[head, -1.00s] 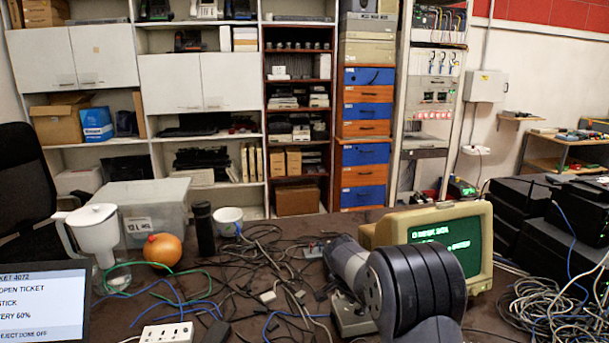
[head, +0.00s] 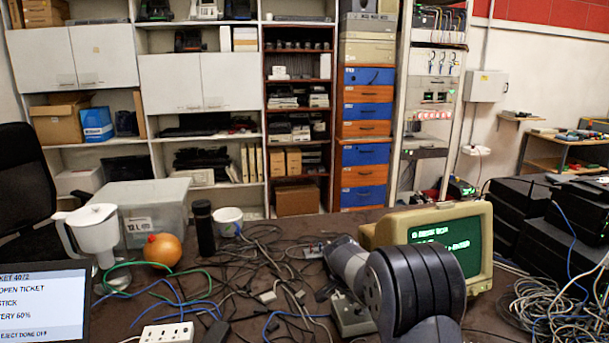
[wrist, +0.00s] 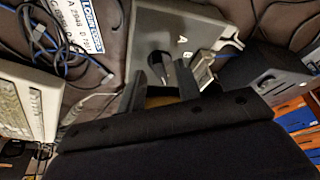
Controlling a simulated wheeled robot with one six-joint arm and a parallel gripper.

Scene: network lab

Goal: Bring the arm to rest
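My arm (head: 415,285) reaches over the right part of the cluttered table, and my gripper is hidden behind it in the head view. In the wrist view my gripper (wrist: 163,84) has its two dark fingers apart, with a gap between the tips. A grey switch box (wrist: 180,35) marked A and B lies beyond the fingers. Its dark knob (wrist: 157,68) shows between the fingertips, with no clear contact. The box also shows under my arm in the head view (head: 352,318).
A beige terminal (head: 480,250) stands close to my arm on the right. Loose cables (head: 265,270) cover the middle of the table. A white pitcher (head: 95,232), an orange ball-like object (head: 163,250), a black cylinder (head: 204,228) and a power strip (head: 167,333) stand on the left.

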